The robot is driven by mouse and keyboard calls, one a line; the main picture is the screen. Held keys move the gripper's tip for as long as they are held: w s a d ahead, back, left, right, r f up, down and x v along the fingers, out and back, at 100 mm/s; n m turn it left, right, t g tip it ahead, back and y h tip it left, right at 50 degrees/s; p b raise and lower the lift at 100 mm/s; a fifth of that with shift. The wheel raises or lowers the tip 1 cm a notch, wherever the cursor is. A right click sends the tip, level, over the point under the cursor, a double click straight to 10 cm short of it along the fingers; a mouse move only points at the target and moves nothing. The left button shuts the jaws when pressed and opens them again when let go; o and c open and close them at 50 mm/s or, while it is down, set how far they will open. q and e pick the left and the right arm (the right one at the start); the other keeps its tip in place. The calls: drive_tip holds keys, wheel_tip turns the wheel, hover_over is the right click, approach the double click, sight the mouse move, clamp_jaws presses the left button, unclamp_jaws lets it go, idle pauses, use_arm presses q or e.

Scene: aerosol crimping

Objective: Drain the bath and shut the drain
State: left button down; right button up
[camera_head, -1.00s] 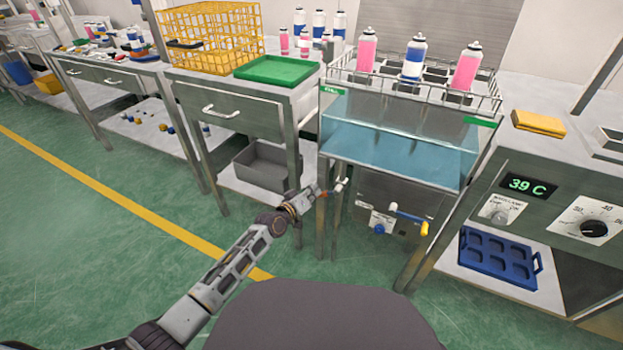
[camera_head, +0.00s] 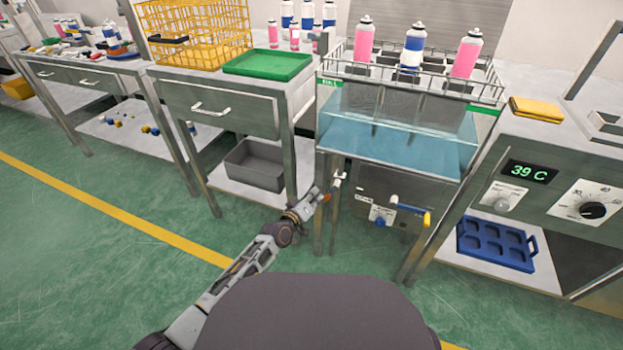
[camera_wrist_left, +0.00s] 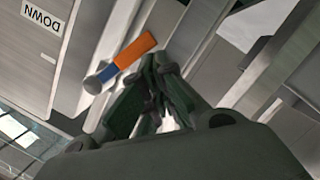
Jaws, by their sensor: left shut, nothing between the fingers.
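The bath (camera_head: 345,150) is a clear tank holding blue water (camera_head: 390,148), with its surface well below the rim. My left gripper (camera_head: 322,194) is shut and empty, low at the tank's left front leg. In the left wrist view the shut fingers (camera_wrist_left: 168,72) are beside an orange-and-blue handle (camera_wrist_left: 137,52); I cannot tell whether they touch it. I cannot tell which handle works the drain. My right gripper is out of view.
A wire rack (camera_head: 480,92) over the tank holds two pink cans and a blue-and-white can (camera_head: 412,52). A console (camera_head: 530,172) reading 39 C stands right. A bench with a green tray (camera_head: 268,64) stands left. The green floor at the left is clear.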

sight(324, 200)
use_arm(q)
drive_tip(key=shift+s+d+f, duration=0.2)
drive_tip(key=shift+d+f, duration=0.35)
drive_tip(key=shift+d, duration=0.05)
drive_tip(key=shift+s+d+f, duration=0.2)
drive_tip(key=shift+d+f, duration=0.35)
drive_tip(key=shift+d, duration=0.05)
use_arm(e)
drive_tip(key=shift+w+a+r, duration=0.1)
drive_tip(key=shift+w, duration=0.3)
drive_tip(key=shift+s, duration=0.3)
